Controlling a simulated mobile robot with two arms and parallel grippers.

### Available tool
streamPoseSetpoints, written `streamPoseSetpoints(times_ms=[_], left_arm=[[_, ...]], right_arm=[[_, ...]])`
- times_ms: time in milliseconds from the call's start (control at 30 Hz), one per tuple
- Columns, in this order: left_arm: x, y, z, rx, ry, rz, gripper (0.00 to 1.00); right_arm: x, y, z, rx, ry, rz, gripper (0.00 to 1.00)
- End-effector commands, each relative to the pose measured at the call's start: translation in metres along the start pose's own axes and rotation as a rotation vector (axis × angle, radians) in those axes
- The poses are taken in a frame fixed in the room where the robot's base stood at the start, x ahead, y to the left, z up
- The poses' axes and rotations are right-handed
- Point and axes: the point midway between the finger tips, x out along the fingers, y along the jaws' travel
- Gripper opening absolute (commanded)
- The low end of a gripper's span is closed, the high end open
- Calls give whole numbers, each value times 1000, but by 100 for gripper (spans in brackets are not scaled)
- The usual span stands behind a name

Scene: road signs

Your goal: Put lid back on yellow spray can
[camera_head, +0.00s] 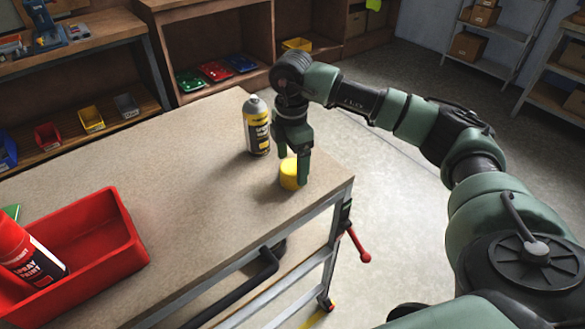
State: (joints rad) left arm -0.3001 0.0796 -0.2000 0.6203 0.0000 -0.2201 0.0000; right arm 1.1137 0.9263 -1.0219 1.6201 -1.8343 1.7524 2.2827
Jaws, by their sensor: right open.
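The yellow spray can (257,128) stands upright on the workbench near its far edge. It has a yellow and black label and a bare grey top without a lid. The yellow lid (289,174) rests on the bench in front of the can and to its right, near the bench's right corner. My right gripper (293,168) points down at the lid, with its fingers open at the lid's sides. One finger partly covers the lid's right side. Whether the fingers touch the lid cannot be told. My left gripper is not in view.
A red bin (118,235) stands at the left front of the workbench (190,190), with a red spray paint can (28,252) leaning in it. The middle of the bench is clear. Shelves with small coloured bins (90,119) stand behind.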

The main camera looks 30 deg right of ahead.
Motion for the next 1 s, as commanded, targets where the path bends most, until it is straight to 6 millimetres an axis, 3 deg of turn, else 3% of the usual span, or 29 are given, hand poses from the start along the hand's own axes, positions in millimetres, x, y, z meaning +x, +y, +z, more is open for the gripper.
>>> streamPoseSetpoints(times_ms=[200,533,767,1000], left_arm=[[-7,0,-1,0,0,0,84],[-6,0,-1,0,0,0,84],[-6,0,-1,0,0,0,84],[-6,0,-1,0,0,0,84]], right_arm=[[19,0,0,1,0,0,84],[20,0,0,1,0,1,84],[20,0,0,1,0,1,21],[19,0,0,1,0,1,21]])
